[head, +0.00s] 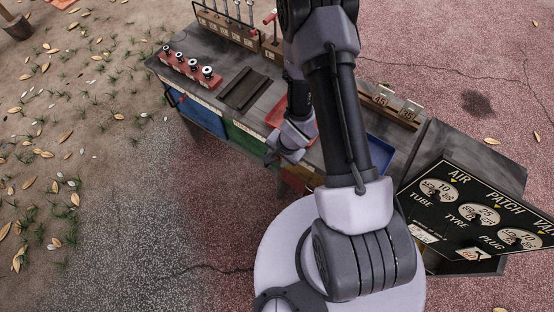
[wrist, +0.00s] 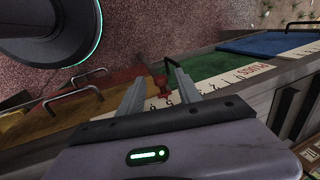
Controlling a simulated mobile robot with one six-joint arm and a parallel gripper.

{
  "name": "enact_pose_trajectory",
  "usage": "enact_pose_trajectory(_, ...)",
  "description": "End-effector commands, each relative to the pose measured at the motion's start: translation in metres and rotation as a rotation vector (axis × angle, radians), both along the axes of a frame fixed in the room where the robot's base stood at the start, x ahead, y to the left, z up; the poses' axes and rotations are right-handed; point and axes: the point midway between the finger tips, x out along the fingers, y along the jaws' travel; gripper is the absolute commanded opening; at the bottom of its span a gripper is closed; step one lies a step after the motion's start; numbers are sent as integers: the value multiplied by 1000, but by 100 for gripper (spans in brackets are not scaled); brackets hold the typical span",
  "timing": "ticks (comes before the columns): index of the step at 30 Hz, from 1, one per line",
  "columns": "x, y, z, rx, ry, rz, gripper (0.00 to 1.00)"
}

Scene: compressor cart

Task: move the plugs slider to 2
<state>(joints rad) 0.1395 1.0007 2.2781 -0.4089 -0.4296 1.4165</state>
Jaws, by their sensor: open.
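In the wrist view, a pale strip (wrist: 217,82) runs along the cart's front edge with small marks and upside-down red lettering that seems to read PLUGS. A small red slider knob (wrist: 161,87) stands at the strip, between my gripper's two fingers (wrist: 158,88). The fingers are apart, one on each side of it, and I cannot tell whether either touches it. The number under the knob is not readable. In the head view, my gripper (head: 275,155) is at the cart's front edge, and my arm hides the slider there.
Below the edge are blue (head: 201,114), green (head: 246,141) and yellow drawers with dark bar handles (wrist: 74,90). On the cart top are a red rack of round fittings (head: 190,66), a dark ridged tray (head: 244,90) and a blue tray (head: 380,153). A black AIR PATCH panel (head: 470,215) stands right.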

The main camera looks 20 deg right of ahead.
Motion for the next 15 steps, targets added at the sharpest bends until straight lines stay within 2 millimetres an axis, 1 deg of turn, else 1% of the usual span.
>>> enact_pose_trajectory(1, 1, 1, -5, 0, 0, 0, 41)
enact_pose_trajectory(3, 2, 1, -7, 0, -1, 0, 41)
enact_pose_trajectory(10, 2, 1, -6, 0, -1, 0, 41)
enact_pose_trajectory(11, 2, 1, -6, 0, -1, 0, 37)
enact_pose_trajectory(12, 2, 1, -6, 0, -1, 0, 29)
enact_pose_trajectory(14, 2, 1, -6, 0, -1, 0, 18)
enact_pose_trajectory(15, 2, 1, -6, 0, -1, 0, 10)
